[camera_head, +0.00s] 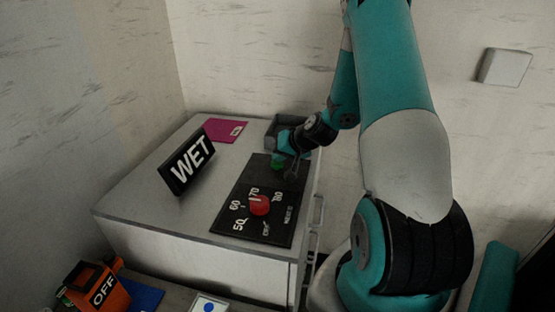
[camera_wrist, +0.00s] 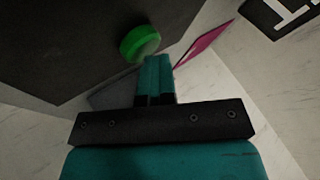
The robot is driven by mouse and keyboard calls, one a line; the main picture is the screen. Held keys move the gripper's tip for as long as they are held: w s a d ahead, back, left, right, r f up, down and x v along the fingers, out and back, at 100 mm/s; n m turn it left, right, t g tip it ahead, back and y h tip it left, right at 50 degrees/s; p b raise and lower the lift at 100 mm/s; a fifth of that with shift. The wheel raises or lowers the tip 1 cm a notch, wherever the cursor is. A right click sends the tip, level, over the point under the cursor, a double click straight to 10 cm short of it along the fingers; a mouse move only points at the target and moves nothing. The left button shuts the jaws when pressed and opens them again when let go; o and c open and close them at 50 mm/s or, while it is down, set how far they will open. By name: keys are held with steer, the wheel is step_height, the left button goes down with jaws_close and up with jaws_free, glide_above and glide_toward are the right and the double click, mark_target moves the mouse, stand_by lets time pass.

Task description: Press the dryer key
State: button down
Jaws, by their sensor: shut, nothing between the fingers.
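A black control panel (camera_head: 238,217) lies on top of the pale grey cabinet. A round green key (camera_head: 278,161) sits near the panel's far end; it also shows in the wrist view (camera_wrist: 140,43). My gripper (camera_head: 291,170) is over the far end of the panel, just beside the green key in the head view. In the wrist view my gripper's teal fingers (camera_wrist: 155,66) are shut and empty, with their tips close to the green key's edge. I cannot tell whether they touch it. A black sign (camera_head: 187,162) reading WET stands tilted on the cabinet, left of the panel.
A red dial (camera_head: 259,205) with temperature numbers is on the panel's near part. A magenta card (camera_head: 224,131) and a dark open tray (camera_head: 290,127) are at the cabinet's back. An orange box (camera_head: 98,287) marked OFF and a white plate with a blue button (camera_head: 209,306) are in front.

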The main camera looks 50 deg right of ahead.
steer(key=shift+s+f, duration=0.1)
steer(key=shift+f, duration=0.2)
steer(key=shift+s+f+b, duration=0.1)
steer(key=shift+f+b, duration=0.3)
steer(key=shift+b, duration=0.2)
steer(key=shift+a, duration=0.1)
steer(key=shift+r, duration=0.2)
steer(key=shift+w+r+p, duration=0.2)
steer(key=shift+r+p, duration=1.85)
steer(key=shift+r, duration=1.1)
